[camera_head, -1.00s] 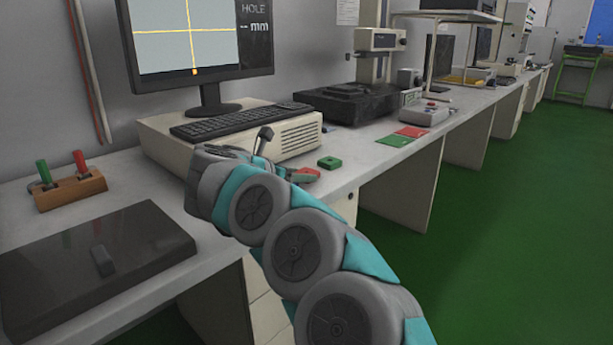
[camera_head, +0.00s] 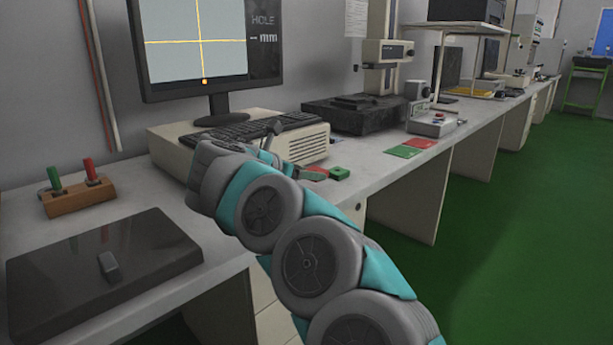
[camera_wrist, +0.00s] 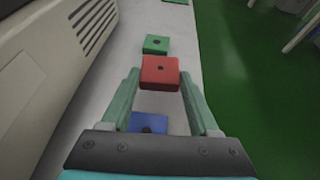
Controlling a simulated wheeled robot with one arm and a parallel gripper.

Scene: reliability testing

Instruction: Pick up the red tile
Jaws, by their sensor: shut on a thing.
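The red tile (camera_wrist: 160,71), a square block with a hole in its middle, sits between the fingertips of my gripper (camera_wrist: 160,80) in the wrist view. My gripper is shut on it. In the head view the red tile (camera_head: 316,170) shows at the end of my arm and seems raised a little above the bench. The green tile (camera_wrist: 155,44) lies on the bench just beyond, and it also shows in the head view (camera_head: 339,173). A blue tile (camera_wrist: 148,122) lies nearer my gripper's base, partly hidden by it.
A beige case (camera_head: 308,147) with a keyboard and monitor stands left of the tiles. Flat green (camera_head: 403,151) and red (camera_head: 421,143) pieces lie farther along the bench. The bench edge and green floor are on the right. A wooden block (camera_head: 79,197) with two handles stands at left.

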